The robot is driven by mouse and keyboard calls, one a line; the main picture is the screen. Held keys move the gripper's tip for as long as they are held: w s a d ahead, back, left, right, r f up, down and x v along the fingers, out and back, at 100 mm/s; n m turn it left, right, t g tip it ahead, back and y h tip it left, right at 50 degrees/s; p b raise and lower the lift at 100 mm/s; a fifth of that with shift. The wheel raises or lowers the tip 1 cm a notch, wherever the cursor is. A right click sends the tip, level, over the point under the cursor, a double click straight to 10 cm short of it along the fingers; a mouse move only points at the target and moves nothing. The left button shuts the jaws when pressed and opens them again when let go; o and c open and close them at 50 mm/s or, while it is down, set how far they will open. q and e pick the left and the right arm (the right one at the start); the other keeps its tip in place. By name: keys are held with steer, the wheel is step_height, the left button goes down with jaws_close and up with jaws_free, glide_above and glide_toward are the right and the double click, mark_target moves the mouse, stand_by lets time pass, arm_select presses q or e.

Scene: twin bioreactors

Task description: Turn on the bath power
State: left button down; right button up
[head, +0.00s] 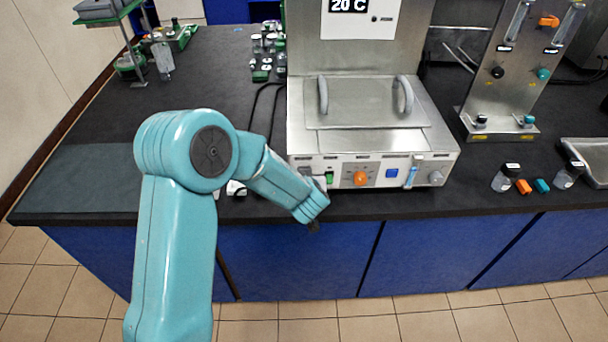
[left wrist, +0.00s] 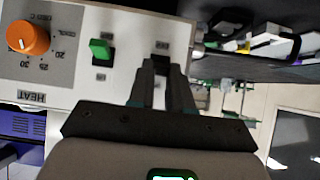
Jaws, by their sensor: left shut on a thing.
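The water bath (head: 372,135) stands on the dark bench, with its controls on the white front panel (head: 343,172). A green switch (left wrist: 101,49) and an orange HEAT knob (left wrist: 28,38) are on this panel in the left wrist view. The green switch (head: 329,178) and orange knob (head: 360,178) also show in the head view. My left gripper (left wrist: 165,70) is at the panel beside the green switch. Its fingers are close together on a small black switch (left wrist: 162,58), mostly hidden between the tips. In the head view my wrist hides the fingers. My right gripper is out of view.
Small bottles (head: 506,178) and orange and teal pieces stand at the right. A metal stand (head: 520,70) is behind them. The bench (head: 200,80) is largely clear at left.

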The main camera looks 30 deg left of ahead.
arm_select(q)
steer(key=c, duration=1)
jaws_free()
steer(key=shift+c, duration=0.2)
steer(key=v, duration=1.6)
steer(key=shift+s+r, duration=0.1)
